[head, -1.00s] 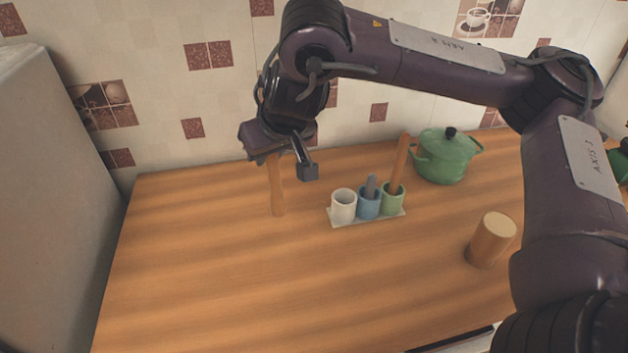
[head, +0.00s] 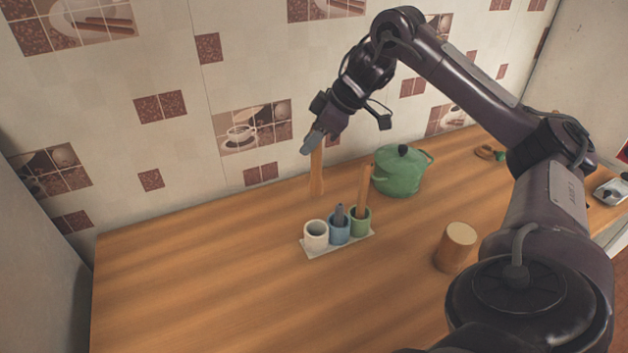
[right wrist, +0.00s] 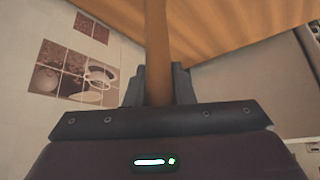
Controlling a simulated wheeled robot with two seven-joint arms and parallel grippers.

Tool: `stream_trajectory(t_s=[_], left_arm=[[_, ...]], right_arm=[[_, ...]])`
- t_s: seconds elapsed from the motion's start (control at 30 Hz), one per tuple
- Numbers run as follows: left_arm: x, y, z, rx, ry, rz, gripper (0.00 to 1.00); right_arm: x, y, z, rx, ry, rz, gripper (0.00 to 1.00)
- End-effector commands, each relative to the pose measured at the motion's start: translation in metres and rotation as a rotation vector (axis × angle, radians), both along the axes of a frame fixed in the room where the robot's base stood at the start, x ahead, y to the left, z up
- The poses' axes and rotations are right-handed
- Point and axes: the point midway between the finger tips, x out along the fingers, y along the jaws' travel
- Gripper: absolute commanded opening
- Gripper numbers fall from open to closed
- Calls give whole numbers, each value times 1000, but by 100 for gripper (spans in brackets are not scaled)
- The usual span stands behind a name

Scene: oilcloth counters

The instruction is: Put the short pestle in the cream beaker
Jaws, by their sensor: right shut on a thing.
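The short pestle (head: 317,174), a plain wooden rod, hangs upright from my right gripper (head: 315,142), which is shut on it. In the right wrist view the pestle (right wrist: 157,45) runs out between the two fingers (right wrist: 157,88). The cream beaker (head: 316,240) stands at the left end of a row on a pale tray (head: 342,246), its opening up and seemingly empty. In the head view the pestle's lower end shows above the cream beaker, apart from it. My left gripper is out of view.
Beside the cream beaker stand a blue beaker (head: 339,232) with a grey pestle and a green beaker (head: 360,224) with a tall wooden one. A green lidded pot (head: 398,178) is behind right; a wooden cylinder (head: 455,250) is at front right. The counter's left is clear.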

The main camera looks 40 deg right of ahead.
Motion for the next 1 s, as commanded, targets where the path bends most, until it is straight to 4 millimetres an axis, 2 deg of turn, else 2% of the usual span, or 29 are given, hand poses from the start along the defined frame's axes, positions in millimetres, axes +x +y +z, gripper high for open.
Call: stream_trajectory(t_s=[0.03,0.1,0.4,0.5,0.73,1.0], left_arm=[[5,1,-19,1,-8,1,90],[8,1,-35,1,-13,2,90],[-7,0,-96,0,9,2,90],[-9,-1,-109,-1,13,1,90],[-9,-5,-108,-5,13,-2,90],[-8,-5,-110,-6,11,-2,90]], right_arm=[[0,0,-23,0,4,2,0],[-1,1,-42,0,5,1,0],[-1,1,-118,0,6,0,0],[-1,1,-137,1,6,1,0],[-1,0,-152,-2,2,-1,0],[-1,0,-186,-3,5,-1,0]])
